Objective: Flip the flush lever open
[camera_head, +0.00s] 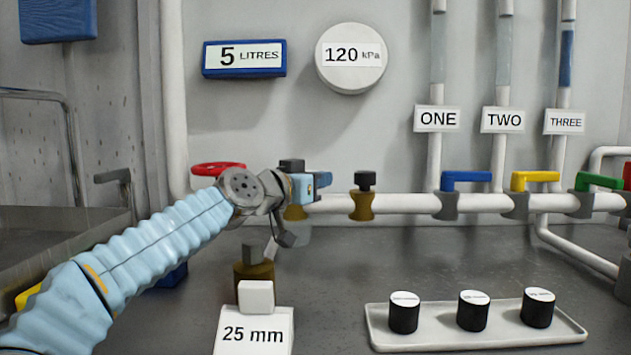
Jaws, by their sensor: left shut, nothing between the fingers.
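No lever carries a readable "flush" label. Along the white pipe (400,204) I see a blue lever (466,177), a yellow lever (535,177) and a green lever (599,181), all lying along the pipe to the right of my gripper. My left gripper (303,187) is shut and empty, close in front of the pipe's left part. It partly covers a brass fitting (295,212) with a dark top. A small blue piece shows at its right side; I cannot tell whether they touch. My right gripper is not in view.
A brass valve (364,199) stands on the pipe. A red handwheel (217,169) is behind my left arm. A "25 mm" block (253,335) stands in front. A tray (480,340) holds three black-sided pieces.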

